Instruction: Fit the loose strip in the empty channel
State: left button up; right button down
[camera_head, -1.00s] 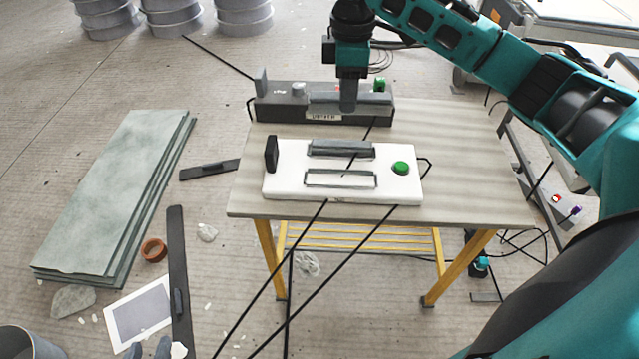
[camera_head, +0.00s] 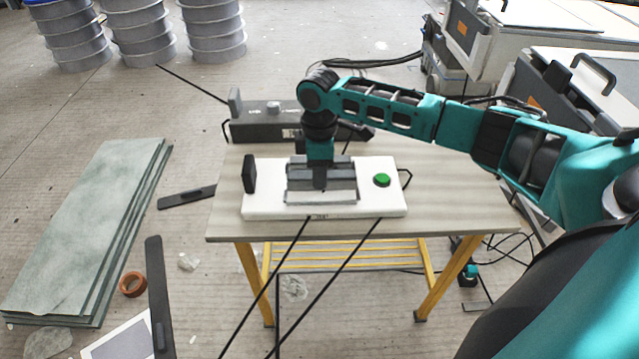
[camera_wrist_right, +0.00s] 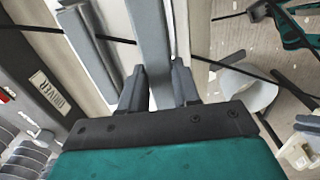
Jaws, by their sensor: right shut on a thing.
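The white block (camera_head: 382,205) lies on the table, with a black upright piece (camera_head: 249,174) at its left end and a green button (camera_head: 382,180) at its right. My right gripper (camera_head: 320,186) is over the block's middle, shut on the loose grey strip (camera_head: 342,196), which lies lengthwise over the front channel. The strip shows between both fingers in the right wrist view (camera_wrist_right: 152,45). A second, darker grey strip (camera_wrist_right: 92,52) runs parallel beside it. The strip and gripper hide the empty channel; I cannot tell whether the strip is inside it. My left gripper is out of view.
A dark grey fixture (camera_head: 255,128) stands behind the block at the table's back edge. The tabletop (camera_head: 455,195) is clear to the right. Thin black cables cross the front edge. Green-grey sheets (camera_head: 85,225) are stacked on the floor at left.

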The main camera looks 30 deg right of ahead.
notch_tip(320, 180, down, 4)
jog(key=shift+r+b, duration=0.15)
jog(key=shift+b, duration=0.15)
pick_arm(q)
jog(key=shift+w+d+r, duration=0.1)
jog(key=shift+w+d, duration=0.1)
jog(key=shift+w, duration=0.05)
pick_arm(e)
jog(key=c, duration=1.2)
grip_release()
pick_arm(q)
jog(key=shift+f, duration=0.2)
pick_arm(e)
jog(key=o, duration=0.4)
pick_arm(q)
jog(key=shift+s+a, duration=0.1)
